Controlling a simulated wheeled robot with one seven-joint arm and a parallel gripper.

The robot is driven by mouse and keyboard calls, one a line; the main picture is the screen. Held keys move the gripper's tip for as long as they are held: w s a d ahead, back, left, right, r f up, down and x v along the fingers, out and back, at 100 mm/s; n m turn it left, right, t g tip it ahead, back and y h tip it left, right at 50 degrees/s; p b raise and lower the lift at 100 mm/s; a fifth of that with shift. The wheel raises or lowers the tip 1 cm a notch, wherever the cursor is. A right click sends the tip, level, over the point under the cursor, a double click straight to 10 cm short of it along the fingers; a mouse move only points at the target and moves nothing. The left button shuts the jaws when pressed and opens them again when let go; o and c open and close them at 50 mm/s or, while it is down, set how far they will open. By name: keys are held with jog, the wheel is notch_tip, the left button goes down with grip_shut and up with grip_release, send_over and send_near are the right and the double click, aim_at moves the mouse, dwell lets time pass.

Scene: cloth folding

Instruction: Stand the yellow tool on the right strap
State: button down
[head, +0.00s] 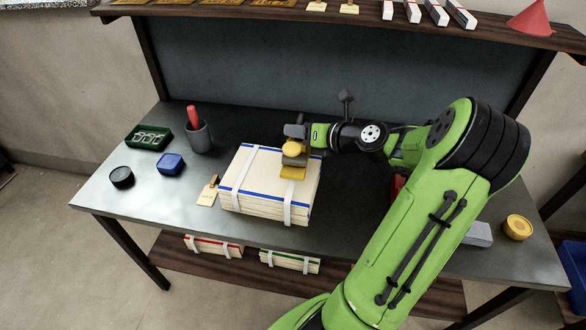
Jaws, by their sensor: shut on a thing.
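The yellow tool (292,172) has a rounded top and a flat, wider lower part. My gripper (295,141) is shut on its upper part and holds it upright. The tool is over the far part of the right strap (288,214), a white band around a stack of cream sheets (262,190) with blue lines. The tool hides the strap's far part. I cannot tell whether its base touches the strap or hovers just above. The left strap (239,178) is bare.
Left of the stack are a tag (208,196), a blue box (171,164), a black round tin (121,177), a green tray (148,137) and a grey cup (198,138). A yellow roll (517,227) is at the right. A shelf (340,17) runs above the back.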

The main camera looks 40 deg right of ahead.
notch_tip(320, 180, down, 7)
jog(key=b, duration=0.3)
jog(key=shift+f, duration=0.15)
jog(key=c, duration=0.9)
grip_release()
jog(key=shift+s+d+r, duration=0.1)
jog(key=shift+s+r, duration=0.1)
jog(key=shift+s, duration=0.05)
jog(key=p+v, duration=0.4)
jog(key=v, duration=0.7)
jog(key=shift+s, duration=0.25)
